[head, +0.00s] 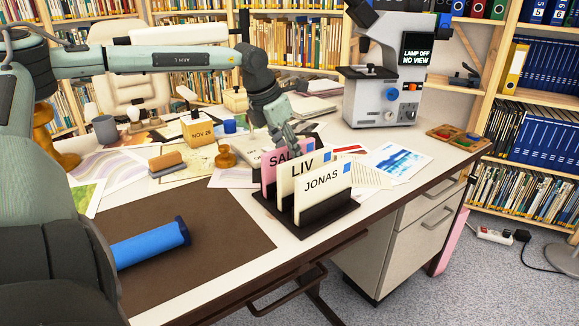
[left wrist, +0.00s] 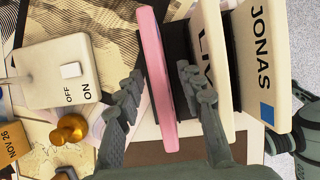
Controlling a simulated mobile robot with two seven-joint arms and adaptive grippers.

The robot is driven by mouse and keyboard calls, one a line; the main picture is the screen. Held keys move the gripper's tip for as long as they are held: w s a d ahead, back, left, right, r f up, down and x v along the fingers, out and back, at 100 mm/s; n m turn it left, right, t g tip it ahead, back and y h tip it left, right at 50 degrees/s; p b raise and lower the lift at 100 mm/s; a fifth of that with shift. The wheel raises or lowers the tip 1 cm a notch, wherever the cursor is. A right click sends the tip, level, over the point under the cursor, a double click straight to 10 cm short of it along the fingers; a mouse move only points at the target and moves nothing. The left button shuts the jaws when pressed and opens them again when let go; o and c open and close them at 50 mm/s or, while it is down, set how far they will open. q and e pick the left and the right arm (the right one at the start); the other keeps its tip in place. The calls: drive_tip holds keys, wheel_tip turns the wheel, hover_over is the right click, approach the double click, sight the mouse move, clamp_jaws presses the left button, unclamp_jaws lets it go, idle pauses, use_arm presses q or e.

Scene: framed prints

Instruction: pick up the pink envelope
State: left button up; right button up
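The pink envelope (head: 270,172), lettered "SAL…", stands upright at the back of a black rack (head: 318,219), behind a cream "LIV" envelope (head: 287,188) and a cream "JONAS" envelope (head: 323,200). My left gripper (head: 290,141) reaches down from above at the pink envelope's top edge. In the left wrist view, the pink envelope (left wrist: 156,85) is edge-on between the two open fingers of the left gripper (left wrist: 162,78), with a gap to the left finger; the right finger is close to it. The LIV envelope (left wrist: 210,50) lies just beyond that right finger.
A microscope (head: 388,85) stands at the back right. A brass-handled stamp (head: 226,156), a "NOV 26" block (head: 198,129) and an on/off switch box (left wrist: 55,72) are left of the rack. A blue roll (head: 150,243) lies on the brown desk mat (head: 200,215), which has bare room.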

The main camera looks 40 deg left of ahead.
use_arm(q)
drive_tip(key=shift+w, duration=0.1)
drive_tip(key=shift+f, duration=0.1)
idle(0.3)
drive_tip(key=shift+f+b, duration=0.2)
drive_tip(key=shift+b, duration=0.35)
drive_tip(key=shift+c, duration=0.6)
clamp_jaws()
